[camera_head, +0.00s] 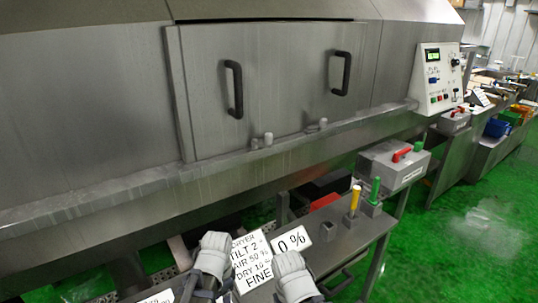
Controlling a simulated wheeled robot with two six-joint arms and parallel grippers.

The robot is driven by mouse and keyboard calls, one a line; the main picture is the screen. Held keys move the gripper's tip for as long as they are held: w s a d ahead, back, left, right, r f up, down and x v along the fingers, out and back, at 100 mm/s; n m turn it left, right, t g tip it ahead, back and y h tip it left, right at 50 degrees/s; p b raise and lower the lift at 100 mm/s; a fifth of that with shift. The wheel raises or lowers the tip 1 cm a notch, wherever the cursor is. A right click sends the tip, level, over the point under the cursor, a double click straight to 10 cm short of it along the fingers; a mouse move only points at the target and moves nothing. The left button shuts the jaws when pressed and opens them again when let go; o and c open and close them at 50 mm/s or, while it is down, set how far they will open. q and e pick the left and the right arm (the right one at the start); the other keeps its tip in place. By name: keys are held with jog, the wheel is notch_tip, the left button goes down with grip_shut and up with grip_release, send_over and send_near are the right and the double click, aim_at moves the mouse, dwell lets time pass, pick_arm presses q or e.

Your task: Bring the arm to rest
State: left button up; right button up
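My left gripper (212,256) is at the bottom middle of the head view, over the near edge of a metal bench. My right gripper (291,274) is a little to its right, at about the same height. Both look like pale grey, rounded parts pointing up and away. Their fingers cannot be made out, so I cannot tell whether they are open or shut. No held object shows at either one.
A large steel drum housing with a two-handled door (285,90) fills the back. The bench (345,240) carries a yellow-handled tool (355,198) and a green-handled tool (375,190). A grey box (393,168) and a control panel (437,78) stand to the right. Green floor (460,240) is open at right.

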pick_arm(q)
jog(key=s+d+n, duration=0.5)
jog(key=d+n, duration=0.1)
jog(key=d, duration=0.2)
jog(key=shift+s+n+y, duration=0.3)
jog(key=shift+s+n, duration=0.1)
pick_arm(e)
jog(key=shift+c, duration=0.3)
dwell(1.2)
